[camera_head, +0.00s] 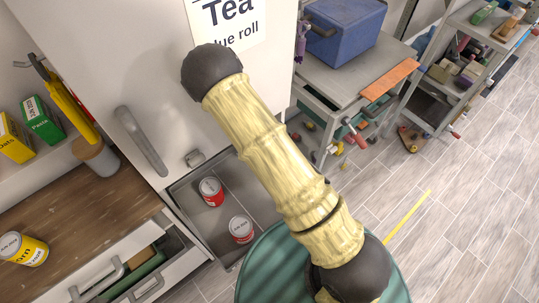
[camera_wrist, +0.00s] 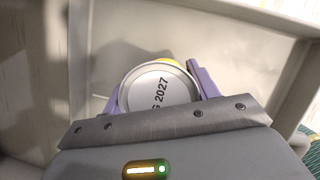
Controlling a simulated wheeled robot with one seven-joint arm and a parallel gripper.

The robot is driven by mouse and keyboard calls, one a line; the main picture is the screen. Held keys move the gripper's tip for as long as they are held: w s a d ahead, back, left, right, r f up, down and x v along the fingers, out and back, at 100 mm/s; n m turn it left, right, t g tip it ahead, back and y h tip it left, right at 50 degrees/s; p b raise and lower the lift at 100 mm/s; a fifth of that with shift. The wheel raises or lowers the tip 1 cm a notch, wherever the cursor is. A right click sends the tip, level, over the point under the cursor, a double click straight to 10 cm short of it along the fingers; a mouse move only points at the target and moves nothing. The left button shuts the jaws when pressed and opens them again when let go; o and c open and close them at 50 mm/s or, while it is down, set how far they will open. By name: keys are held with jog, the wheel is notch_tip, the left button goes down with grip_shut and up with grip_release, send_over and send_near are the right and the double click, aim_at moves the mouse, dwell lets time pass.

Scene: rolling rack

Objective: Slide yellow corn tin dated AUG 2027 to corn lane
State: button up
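In the wrist view, my gripper (camera_wrist: 158,95) has its two purple fingers on either side of a tin (camera_wrist: 152,85). The fingers appear to touch the tin's sides. The tin stands on a pale surface between light walls. My gripper is hidden in the head view. No lane label is readable.
Two red tins (camera_head: 211,191) stand in an open grey bin (camera_head: 225,168) below the white panel (camera_head: 120,60) marked "Tea". Green and yellow boxes (camera_head: 42,121) sit on a shelf at the left. A blue crate (camera_head: 345,30) stands on a grey cart. A pale wall (camera_wrist: 280,75) rises right of my gripper.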

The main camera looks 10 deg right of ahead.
jog(key=c, duration=0.3)
jog(key=shift+s+d, duration=1.3)
jog(key=shift+s, duration=0.65)
jog(key=shift+s+d, duration=1.35)
jog(key=shift+s, duration=0.6)
jog(key=shift+s+d, duration=1.3)
jog(key=shift+s, duration=0.65)
jog(key=o, duration=1.4)
jog(key=p+v, duration=1.7)
jog(key=p, duration=0.5)
jog(key=shift+a+r, duration=0.1)
jog(key=shift+r, duration=0.15)
